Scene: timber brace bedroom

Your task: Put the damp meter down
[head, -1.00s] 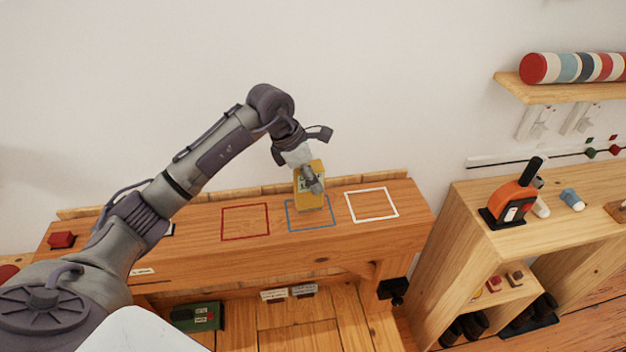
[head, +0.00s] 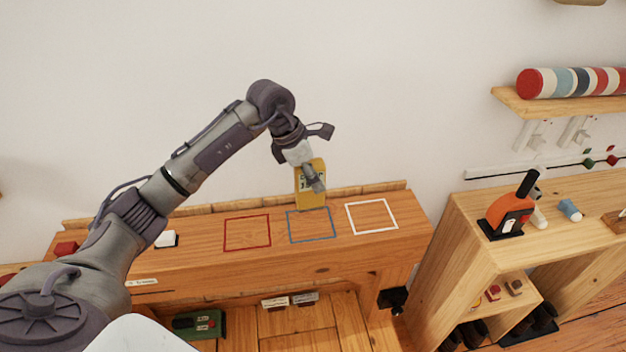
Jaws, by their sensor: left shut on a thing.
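The damp meter (head: 303,194) is a yellow box with a dark display near its top. My left gripper (head: 314,180) is shut on it and holds it upright at the blue outlined square (head: 311,238) on the timber beam. The meter's lower end overlaps the back edge of the blue square; I cannot tell whether it touches the wood. The gripper hides part of its front. A red square (head: 247,247) lies to the left and a white square (head: 371,231) to the right, both empty. My right gripper is out of view.
A red block (head: 66,248) and a white block (head: 166,239) sit on the beam's left part. A wooden shelf unit at right holds an orange tool (head: 508,215) and a blue-capped item (head: 570,209). A green box (head: 199,325) lies below the beam.

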